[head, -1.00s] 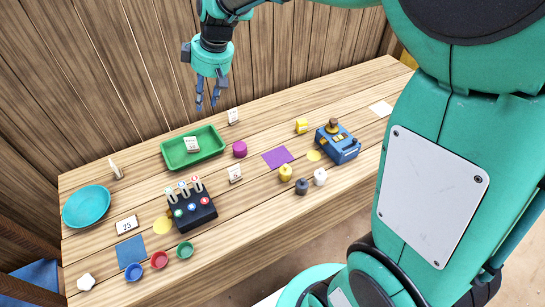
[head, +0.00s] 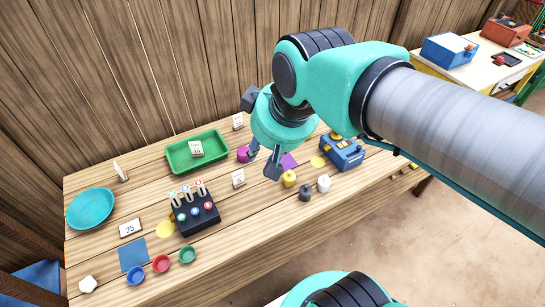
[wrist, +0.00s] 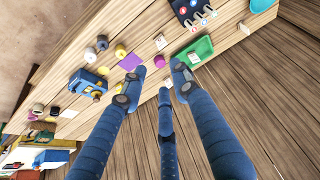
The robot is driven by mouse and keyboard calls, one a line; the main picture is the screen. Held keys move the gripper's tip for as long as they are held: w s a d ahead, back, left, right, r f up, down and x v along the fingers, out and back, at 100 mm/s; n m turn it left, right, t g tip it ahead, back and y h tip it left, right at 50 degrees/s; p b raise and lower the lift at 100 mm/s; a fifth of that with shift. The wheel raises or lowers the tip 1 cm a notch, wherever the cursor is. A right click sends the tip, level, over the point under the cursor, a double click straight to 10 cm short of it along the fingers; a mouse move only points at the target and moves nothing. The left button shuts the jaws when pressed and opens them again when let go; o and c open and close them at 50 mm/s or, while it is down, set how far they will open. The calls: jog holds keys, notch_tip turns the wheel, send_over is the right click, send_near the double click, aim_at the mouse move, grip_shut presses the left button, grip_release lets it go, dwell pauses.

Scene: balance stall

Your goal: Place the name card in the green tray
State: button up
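The green tray (head: 222,137) stands at the back left of the table, and a small white card (head: 196,149) with print sits in it. A second small white card (head: 238,121) stands behind the tray and a third (head: 239,179) stands in front of it. The print is too small to tell which is the name card. My gripper (head: 263,163) is open and empty, pointing down above the table, right of the tray. In the wrist view its fingers (wrist: 155,82) are spread, with the tray (wrist: 203,46) and its card (wrist: 193,58) beyond them.
A black box (head: 196,216) with levers, a card marked 25 (head: 130,228) and a teal plate (head: 90,208) are at left. A magenta cylinder (head: 242,154), a blue device (head: 341,152) and several small weights are near my gripper. A wooden wall (head: 140,70) rises behind.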

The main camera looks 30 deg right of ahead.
jog(key=shift+m, duration=0.6)
jog(key=s, duration=0.1)
jog(key=s+f, duration=0.1)
jog(key=s, duration=0.2)
jog(key=shift+s+d+f, duration=0.15)
jog(key=shift+d, duration=0.2)
